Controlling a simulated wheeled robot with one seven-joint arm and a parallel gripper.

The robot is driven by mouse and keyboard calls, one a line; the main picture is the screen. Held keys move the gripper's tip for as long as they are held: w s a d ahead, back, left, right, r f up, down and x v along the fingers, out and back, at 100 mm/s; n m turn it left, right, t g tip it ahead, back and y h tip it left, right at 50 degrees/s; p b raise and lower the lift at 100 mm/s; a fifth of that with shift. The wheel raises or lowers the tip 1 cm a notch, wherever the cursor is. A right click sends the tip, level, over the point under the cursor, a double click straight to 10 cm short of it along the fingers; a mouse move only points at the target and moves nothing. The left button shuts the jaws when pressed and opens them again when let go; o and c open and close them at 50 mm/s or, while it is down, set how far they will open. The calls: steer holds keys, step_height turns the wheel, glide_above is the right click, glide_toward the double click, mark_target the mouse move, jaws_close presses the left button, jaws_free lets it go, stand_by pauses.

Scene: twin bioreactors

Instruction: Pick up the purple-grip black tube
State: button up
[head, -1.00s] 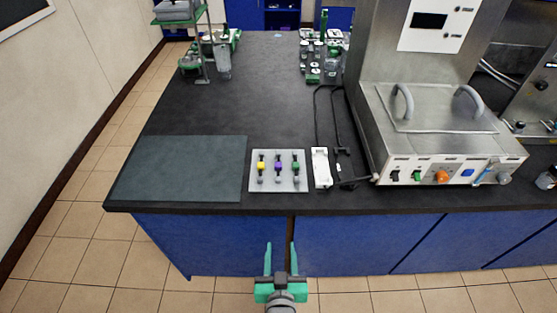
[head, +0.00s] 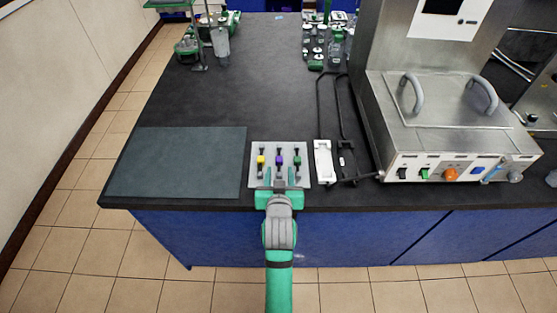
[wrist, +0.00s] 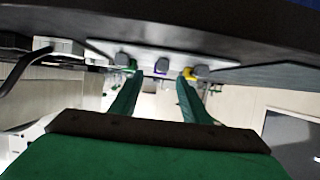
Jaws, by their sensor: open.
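The purple-grip black tube (head: 279,160) is the middle of three tubes on a small grey holder plate (head: 254,178) near the bench's front edge. My gripper (head: 277,175) is open and empty at the near side of the plate, its two green fingers pointing toward the tubes. In the wrist view, which looks upside down, the purple grip (wrist: 159,70) shows between the fingertips (wrist: 160,78), with a gap on both sides. Whether the fingers are level with the tube is hard to tell.
The yellow-grip tube (head: 261,160) and green-grip tube (head: 297,160) stand close on either side. A white device (head: 323,160) with a black cable lies to the right, beside a steel apparatus (head: 440,120). A dark green mat (head: 180,162) lies clear at left.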

mark_target(279, 162)
steer(key=x, duration=0.5)
steer(key=shift+w+r, duration=0.2)
steer(key=shift+r, duration=0.15)
steer(key=shift+w+f, duration=0.25)
steer(key=shift+w, duration=0.3)
steer(key=shift+s+a, duration=0.1)
jaws_close()
